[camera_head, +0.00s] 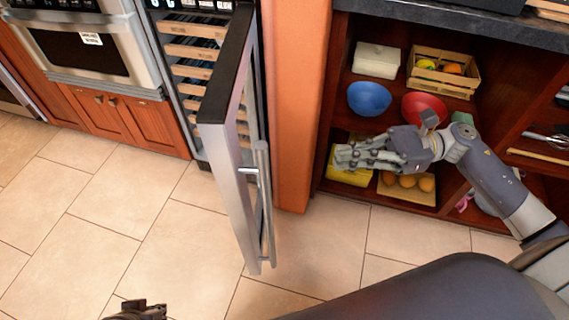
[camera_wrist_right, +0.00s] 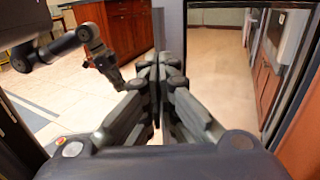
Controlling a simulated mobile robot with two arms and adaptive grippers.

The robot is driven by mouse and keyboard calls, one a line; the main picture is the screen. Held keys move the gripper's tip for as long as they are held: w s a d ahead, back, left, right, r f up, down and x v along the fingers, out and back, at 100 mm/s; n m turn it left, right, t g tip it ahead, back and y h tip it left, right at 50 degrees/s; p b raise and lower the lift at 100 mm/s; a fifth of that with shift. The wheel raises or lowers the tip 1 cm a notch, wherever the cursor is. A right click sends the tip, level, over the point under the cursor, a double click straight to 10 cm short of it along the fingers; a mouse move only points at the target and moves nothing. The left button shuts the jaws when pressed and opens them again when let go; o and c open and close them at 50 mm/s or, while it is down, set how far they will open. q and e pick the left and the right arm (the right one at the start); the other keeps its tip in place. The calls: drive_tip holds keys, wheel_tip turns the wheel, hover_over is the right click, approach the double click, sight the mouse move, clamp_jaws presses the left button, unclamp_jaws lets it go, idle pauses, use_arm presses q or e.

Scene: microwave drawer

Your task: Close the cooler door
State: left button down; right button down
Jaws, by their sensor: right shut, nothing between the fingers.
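The cooler door (camera_head: 232,190) stands wide open in the head view, swung out from the wine cooler (camera_head: 195,65). It has a black and silver frame and a vertical bar handle (camera_head: 264,200) on its right face. My right gripper (camera_head: 340,157) is shut and empty, to the right of the door and apart from it, fingers pointing left. In the right wrist view its closed fingers (camera_wrist_right: 157,72) face the framed door pane (camera_wrist_right: 225,60). My left gripper (camera_head: 137,310) shows only partly at the bottom edge; it also appears in the right wrist view (camera_wrist_right: 108,68), its opening unclear.
Wooden racks (camera_head: 195,50) line the cooler. A shelf unit on the right holds a blue bowl (camera_head: 368,98), a red bowl (camera_head: 415,108) and a fruit crate (camera_head: 440,80). An orange-brown panel (camera_head: 296,100) separates it from the cooler. The tiled floor (camera_head: 130,215) left of the door is clear.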

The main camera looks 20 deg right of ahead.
approach(261, 170)
drive_tip(key=a, duration=0.1)
drive_tip(key=w+a, duration=0.1)
drive_tip(key=a, duration=0.1)
drive_tip(key=w+a, duration=0.1)
drive_tip(key=a, duration=0.1)
drive_tip(key=shift+a+f, duration=0.15)
drive_tip(key=shift+f, duration=0.25)
